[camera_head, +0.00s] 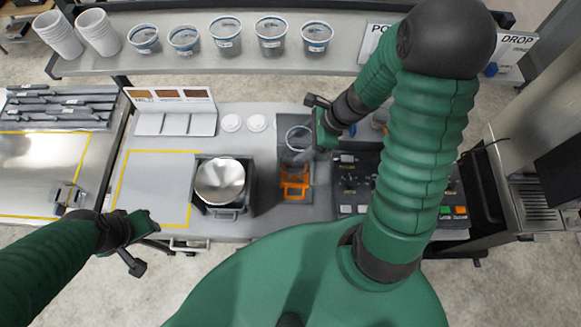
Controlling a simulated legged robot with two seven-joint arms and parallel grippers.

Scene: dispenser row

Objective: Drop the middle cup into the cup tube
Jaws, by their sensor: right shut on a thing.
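My right gripper (314,138) is shut on a clear cup (298,140), seen from above with its round rim showing. The cup is over or in the grey recess that has an orange frame (295,182) at its front; I cannot tell whether it touches anything below. I cannot tell which part is the cup tube.
Several lidded cups (225,35) stand along the back shelf (170,65), with white cup stacks (98,32) at its left. A metal bowl (220,181) sits left of the orange frame. A black control panel (357,180) lies to the right. The yellow-outlined area (155,185) is clear.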

